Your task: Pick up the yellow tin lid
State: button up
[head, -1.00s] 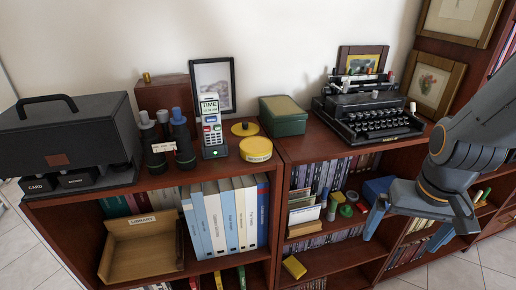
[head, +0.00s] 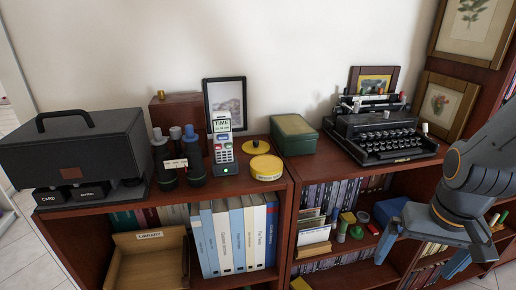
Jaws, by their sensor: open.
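The yellow tin lid (head: 250,149), a flat round disc with a small dark knob, lies on top of the left bookcase. It is just behind a round yellow tin (head: 267,168) with a pale label on its side. Whether the two touch is hard to tell. My gripper (head: 421,253) is at the lower right, in front of the right bookcase's shelves, with its fingers apart and nothing between them. It is well to the right of the lid and lower in the picture.
A handheld device (head: 224,148) stands upright left of the lid, with dark bottles (head: 192,158) beyond it. A green box (head: 294,135) sits to the right, then a typewriter (head: 385,135). A picture frame (head: 225,103) stands behind. Books and small items fill the shelves below.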

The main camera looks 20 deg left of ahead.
aim_at(256, 147)
jog(key=z, duration=1.55)
jog(key=i, duration=0.3)
jog(key=u, duration=2.85)
